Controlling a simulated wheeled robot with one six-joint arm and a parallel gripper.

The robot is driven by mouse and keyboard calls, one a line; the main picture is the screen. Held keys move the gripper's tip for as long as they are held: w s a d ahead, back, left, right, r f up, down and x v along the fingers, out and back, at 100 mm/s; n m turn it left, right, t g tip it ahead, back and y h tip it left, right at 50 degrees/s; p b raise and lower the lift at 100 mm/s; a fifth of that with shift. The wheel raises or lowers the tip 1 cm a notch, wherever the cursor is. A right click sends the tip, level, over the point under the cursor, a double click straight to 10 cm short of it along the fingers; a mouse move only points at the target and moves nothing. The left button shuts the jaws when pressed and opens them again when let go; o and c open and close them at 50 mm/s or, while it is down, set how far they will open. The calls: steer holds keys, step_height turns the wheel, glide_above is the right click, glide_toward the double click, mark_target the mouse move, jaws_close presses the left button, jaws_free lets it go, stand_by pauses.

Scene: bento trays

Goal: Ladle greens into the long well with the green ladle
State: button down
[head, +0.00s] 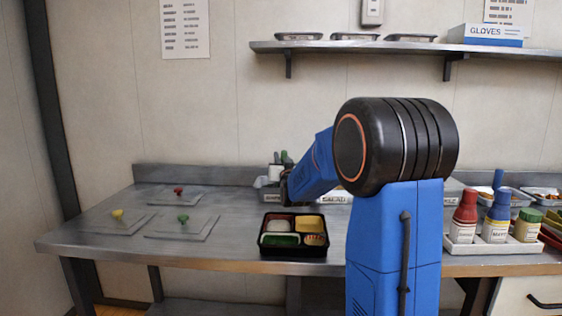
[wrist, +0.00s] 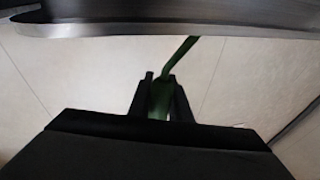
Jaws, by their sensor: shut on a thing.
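My gripper (wrist: 160,82) is shut on the green ladle (wrist: 178,58) in the wrist view. The handle sits between the fingers, and its thin shaft runs up and right behind a grey metal edge, which hides the bowl. The dark bento tray (head: 293,256) lies near the counter's front edge. Its wells show green, yellow, pale and reddish patches. Whether the ladle holds greens is hidden.
Flat plates with a red knob (head: 179,190), a yellow knob (head: 118,213) and a green knob (head: 183,218) lie at the left. Bottles (head: 495,218) stand in a white tray (head: 461,247) at the right. Containers behind my arm are partly hidden.

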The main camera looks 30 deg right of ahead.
step_height(320, 180, up, 9)
stand_by(0.9)
steer(key=shift+s, duration=0.1)
